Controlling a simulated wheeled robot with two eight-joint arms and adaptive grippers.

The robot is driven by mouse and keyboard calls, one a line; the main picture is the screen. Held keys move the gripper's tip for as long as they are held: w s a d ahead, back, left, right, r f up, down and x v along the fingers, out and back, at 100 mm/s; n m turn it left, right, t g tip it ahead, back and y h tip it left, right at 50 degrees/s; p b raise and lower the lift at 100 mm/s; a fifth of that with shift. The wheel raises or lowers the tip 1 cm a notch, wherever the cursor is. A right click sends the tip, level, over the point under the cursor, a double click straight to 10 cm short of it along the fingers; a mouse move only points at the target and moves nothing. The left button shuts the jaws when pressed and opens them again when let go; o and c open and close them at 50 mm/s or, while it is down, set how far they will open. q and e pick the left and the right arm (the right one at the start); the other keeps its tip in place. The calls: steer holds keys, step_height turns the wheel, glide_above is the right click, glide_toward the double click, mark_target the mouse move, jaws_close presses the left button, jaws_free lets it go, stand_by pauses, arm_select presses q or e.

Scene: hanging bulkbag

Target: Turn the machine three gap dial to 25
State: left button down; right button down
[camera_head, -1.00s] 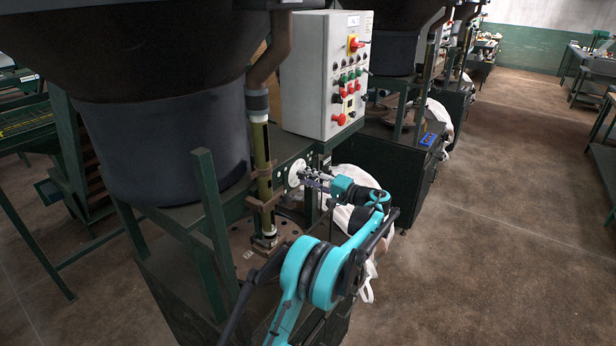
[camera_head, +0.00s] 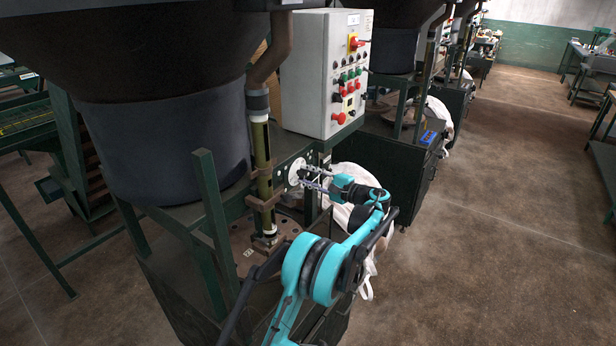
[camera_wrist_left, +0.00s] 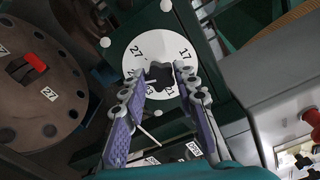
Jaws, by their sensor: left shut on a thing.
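The gap dial is a white round disc (camera_wrist_left: 160,48) with black numbers, 27 at its upper left and 17 at its upper right; the lower numbers are partly hidden by my fingers. A black lobed knob (camera_wrist_left: 158,78) sits at its centre. My left gripper (camera_wrist_left: 162,74) is shut on the knob, one finger on each side. In the head view the dial (camera_head: 294,171) faces right on the green machine frame, and my left gripper (camera_head: 306,178) reaches it from the right. My right gripper is not in view.
A white control box (camera_head: 318,80) with buttons stands above the dial. A yellowish vertical pipe (camera_head: 263,170) is just left of it. A white bag (camera_head: 350,178) hangs behind my wrist. The floor (camera_head: 500,230) at right is clear.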

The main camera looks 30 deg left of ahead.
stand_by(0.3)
arm_select(q)
steer(key=c, duration=1.2)
jaws_free()
steer(key=shift+o, duration=0.2)
steer(key=d, duration=1.2)
steer(key=shift+s, duration=0.45)
